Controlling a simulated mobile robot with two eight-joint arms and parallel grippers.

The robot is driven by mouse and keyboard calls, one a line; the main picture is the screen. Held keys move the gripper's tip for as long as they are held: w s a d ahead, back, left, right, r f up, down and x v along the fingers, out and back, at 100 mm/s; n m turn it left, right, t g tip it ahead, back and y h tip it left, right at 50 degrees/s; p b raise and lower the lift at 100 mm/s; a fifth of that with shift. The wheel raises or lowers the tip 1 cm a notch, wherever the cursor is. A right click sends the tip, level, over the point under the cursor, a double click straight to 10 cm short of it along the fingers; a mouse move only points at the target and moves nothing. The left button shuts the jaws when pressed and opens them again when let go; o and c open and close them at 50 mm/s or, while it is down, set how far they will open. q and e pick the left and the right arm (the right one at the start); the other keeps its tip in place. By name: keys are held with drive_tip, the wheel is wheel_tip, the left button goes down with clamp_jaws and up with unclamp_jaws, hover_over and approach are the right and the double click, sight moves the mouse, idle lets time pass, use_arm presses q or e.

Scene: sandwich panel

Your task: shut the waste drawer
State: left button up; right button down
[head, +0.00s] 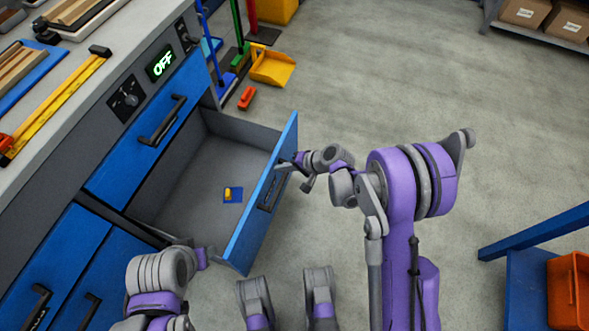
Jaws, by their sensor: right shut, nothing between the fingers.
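The waste drawer (264,196) is pulled well out of the workbench, with its blue front towards the right and a grey inside. A small yellow item on a blue square (232,195) lies on its floor. My right gripper (285,167) is at the outer face of the drawer front, near its dark handle (270,190); its fingers are shut and hold nothing. I cannot tell whether they touch the front. My left arm shows at the bottom left, below the drawer's near corner; its fingers cannot be made out.
The workbench (75,120) has a closed blue drawer above and blue fronts at lower left. A yellow dustpan (272,67) and a small orange item (246,98) lie on the floor beyond. A blue frame and an orange bin (568,290) stand at right. Open floor lies between.

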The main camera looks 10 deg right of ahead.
use_arm(q)
drive_tip(key=shift+f, duration=0.1)
use_arm(e)
drive_tip(key=shift+w+a, duration=0.25)
drive_tip(key=shift+a, duration=0.15)
drive_tip(key=shift+a, duration=0.1)
